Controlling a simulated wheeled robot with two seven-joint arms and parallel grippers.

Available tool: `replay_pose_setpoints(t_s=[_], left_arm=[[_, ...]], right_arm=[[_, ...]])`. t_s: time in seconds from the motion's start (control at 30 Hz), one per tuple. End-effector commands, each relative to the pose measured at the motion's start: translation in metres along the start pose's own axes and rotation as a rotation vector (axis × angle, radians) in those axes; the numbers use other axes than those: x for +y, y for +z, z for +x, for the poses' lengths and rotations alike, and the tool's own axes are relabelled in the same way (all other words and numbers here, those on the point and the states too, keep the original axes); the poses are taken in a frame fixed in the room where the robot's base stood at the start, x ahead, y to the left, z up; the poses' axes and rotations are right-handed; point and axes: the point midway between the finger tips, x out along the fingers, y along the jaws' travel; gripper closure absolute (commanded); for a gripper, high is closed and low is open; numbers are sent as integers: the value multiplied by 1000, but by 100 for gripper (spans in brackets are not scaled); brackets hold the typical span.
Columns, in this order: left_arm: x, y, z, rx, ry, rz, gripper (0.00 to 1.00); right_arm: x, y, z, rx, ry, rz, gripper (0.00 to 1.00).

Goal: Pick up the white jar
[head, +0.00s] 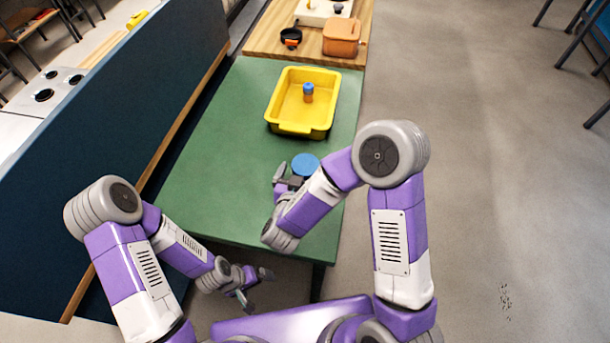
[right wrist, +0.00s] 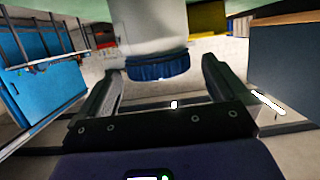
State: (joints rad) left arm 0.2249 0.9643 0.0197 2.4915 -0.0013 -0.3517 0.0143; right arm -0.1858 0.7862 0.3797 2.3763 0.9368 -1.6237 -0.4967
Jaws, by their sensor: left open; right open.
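The white jar shows in the right wrist view as a white body (right wrist: 150,32) with a blue lid (right wrist: 158,68), and that picture looks upside down. In the head view only its round blue lid (head: 306,164) shows clearly, on the green table (head: 215,155); my right arm hides much of the rest. My right gripper (head: 285,178) is open right beside the jar. In the right wrist view the jar appears between the two spread fingers (right wrist: 162,70), with gaps at both sides. My left gripper (head: 257,287) is open and empty, low in front of the table's near edge.
A yellow tray (head: 302,129) holding a small blue-topped orange bottle (head: 308,92) stands beyond the jar. A wooden surface (head: 270,40) behind it bears an orange container (head: 341,38) and a black ring-shaped item (head: 291,37). A dark blue partition (head: 120,90) runs along the left. The table's left part is clear.

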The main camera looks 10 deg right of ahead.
Motion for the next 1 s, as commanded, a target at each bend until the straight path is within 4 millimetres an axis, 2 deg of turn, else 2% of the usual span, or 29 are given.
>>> replay_pose_setpoints(t_s=[0.03, 0.2, 0.53, 1.0], left_arm=[[-2, 0, 4, 0, 0, 0, 0], [-3, -1, 9, 1, 0, 0, 0], [-3, -1, 9, 1, 0, 0, 0], [-3, -1, 9, 1, 0, 0, 0]], right_arm=[[3, 3, 10, -1, 6, 3, 0], [4, 3, 32, -1, 4, 4, 0], [3, 1, 38, 0, 0, 2, 2], [3, 1, 38, 1, 1, 3, 71]])
